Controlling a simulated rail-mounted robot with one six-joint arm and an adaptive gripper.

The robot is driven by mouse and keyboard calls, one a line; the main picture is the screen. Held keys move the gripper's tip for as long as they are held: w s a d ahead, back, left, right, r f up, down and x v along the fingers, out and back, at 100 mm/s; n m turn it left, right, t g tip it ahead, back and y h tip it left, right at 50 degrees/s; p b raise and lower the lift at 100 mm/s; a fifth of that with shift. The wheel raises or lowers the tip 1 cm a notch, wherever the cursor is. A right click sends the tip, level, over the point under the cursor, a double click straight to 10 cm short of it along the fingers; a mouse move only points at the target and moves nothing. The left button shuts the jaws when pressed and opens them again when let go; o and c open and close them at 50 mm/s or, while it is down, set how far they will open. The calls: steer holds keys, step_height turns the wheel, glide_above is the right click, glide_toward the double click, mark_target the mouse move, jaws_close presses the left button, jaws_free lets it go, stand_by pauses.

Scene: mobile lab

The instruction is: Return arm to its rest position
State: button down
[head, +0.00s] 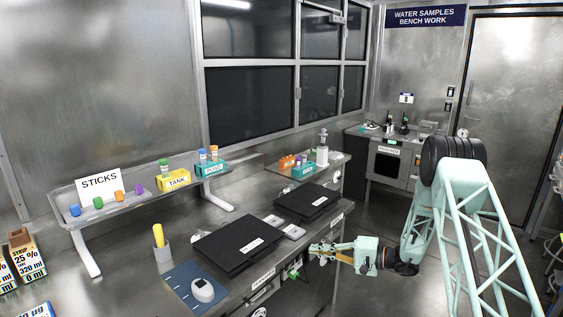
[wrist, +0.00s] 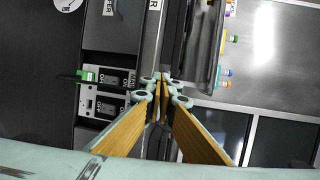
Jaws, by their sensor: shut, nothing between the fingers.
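My gripper (head: 318,249) is at the end of my pale green arm (head: 445,205), just off the front edge of the bench in the head view. It points left toward the bench. In the wrist view my gripper (wrist: 162,82) has its fingertips together with nothing between them. The arm reaches in from the right and bends down to the wrist. The gripper looks apart from everything on the bench.
The bench holds two black cases (head: 238,240), a white device on a blue mat (head: 178,281), and a raised shelf (head: 120,216) with sticks, a yellow tank block (head: 174,180) and a teal rack (head: 212,168). Open floor (head: 375,200) lies right of the bench.

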steer(key=s+a+r+n+g+h, duration=0.2)
steer(key=s+a+r+g+h, duration=0.15)
steer(key=s+r, duration=1.1)
steer(key=s+a+r+n+g+h, duration=0.2)
steer(key=s+a+r+g, duration=0.2)
steer(key=s+r, duration=1.05)
steer(key=s+d+r+t+h, duration=0.1)
steer(key=s+d+r+h, duration=0.2)
steer(key=s, duration=0.9)
steer(key=s+d+r+t+h, duration=0.2)
steer(key=s+d, duration=0.5)
steer(key=s, duration=0.5)
steer(key=s+d+r+n+t+h, duration=0.1)
steer(key=s+d+r+h, duration=0.3)
steer(key=s, duration=0.8)
steer(key=shift+s+d+r+t, duration=0.35)
steer(key=shift+d+r+t, duration=0.05)
steer(key=shift+r+t, duration=0.1)
